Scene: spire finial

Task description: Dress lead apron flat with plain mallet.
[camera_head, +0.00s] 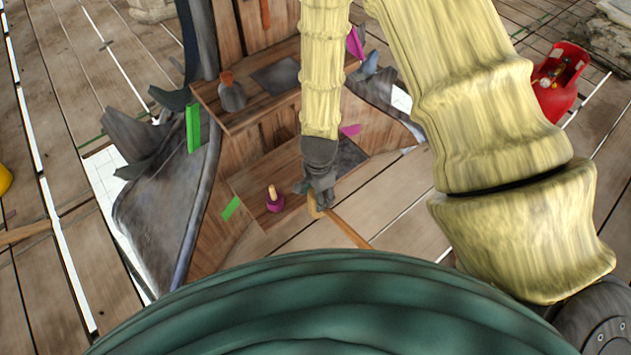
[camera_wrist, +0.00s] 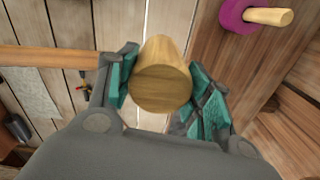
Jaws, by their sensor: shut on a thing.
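My gripper (camera_head: 318,193) is over the front edge of the lower wooden step. It is shut on a plain wooden mallet, whose handle (camera_head: 345,230) slants down to the right. In the wrist view the round, light-brown mallet head (camera_wrist: 160,85) sits between the teal finger pads, and its handle (camera_wrist: 50,57) runs left behind one finger. Crumpled and curved dark grey lead (camera_head: 165,215) hangs along the left of the wooden structure. Flat grey sheets lie on the upper step (camera_head: 277,77) and lower step (camera_head: 350,157). I cannot tell which piece is the apron.
A magenta-headed mallet (camera_head: 275,203) stands on the lower step; it also shows in the wrist view (camera_wrist: 240,14). A grey tool with an orange top (camera_head: 231,93) stands on the upper step. A red container (camera_head: 560,85) is at right. Plank floor is open in front.

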